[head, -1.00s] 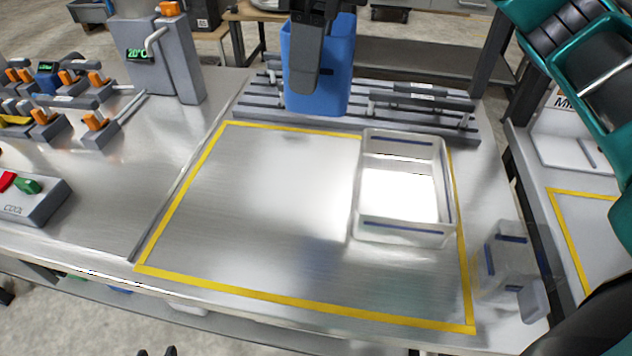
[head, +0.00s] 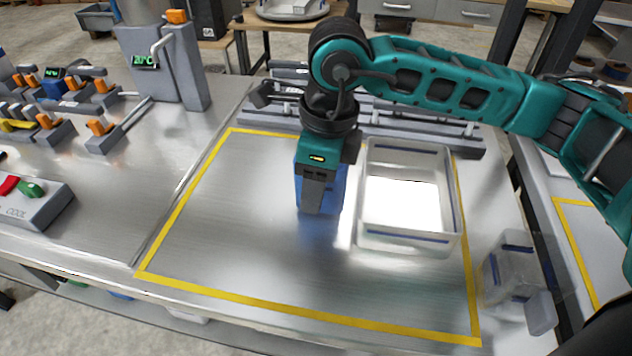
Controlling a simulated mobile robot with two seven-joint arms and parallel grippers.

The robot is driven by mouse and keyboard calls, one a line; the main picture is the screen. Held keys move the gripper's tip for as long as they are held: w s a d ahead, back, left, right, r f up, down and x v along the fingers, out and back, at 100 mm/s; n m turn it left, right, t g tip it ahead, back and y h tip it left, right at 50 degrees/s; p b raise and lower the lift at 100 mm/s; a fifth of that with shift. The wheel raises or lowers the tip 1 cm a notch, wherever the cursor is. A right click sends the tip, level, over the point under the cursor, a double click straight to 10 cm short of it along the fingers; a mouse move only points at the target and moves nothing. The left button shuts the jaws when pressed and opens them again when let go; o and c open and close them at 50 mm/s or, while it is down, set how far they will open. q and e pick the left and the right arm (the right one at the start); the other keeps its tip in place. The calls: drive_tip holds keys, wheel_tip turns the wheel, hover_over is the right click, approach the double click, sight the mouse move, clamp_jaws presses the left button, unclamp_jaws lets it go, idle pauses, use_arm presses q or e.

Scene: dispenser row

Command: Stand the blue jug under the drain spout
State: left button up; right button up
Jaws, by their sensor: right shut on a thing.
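The blue jug (head: 339,188) is upright inside the yellow outline, just left of the clear bin. My right gripper (head: 317,192) points down and is shut on the jug, covering much of it. The jug's base is low over the bench; I cannot tell whether it touches. A grey tower (head: 183,75) with a 20°C display stands at the back left, with a bent light pipe (head: 160,42) on its front. I cannot tell for sure which part is the drain spout. My left gripper is not in view.
A clear open bin (head: 408,240) stands right of the jug. A slatted grey rack (head: 400,128) lies behind. Orange-handled valves (head: 103,138) and a button box (head: 30,210) are at left. A small clear container (head: 512,265) stands at the right edge. The outlined area's left part is free.

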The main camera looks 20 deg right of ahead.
drive_tip(key=shift+f, duration=0.3)
drive_tip(key=shift+f, duration=0.1)
drive_tip(key=shift+f+b, duration=0.1)
drive_tip(key=shift+b, duration=0.2)
drive_tip(key=o, duration=1.4)
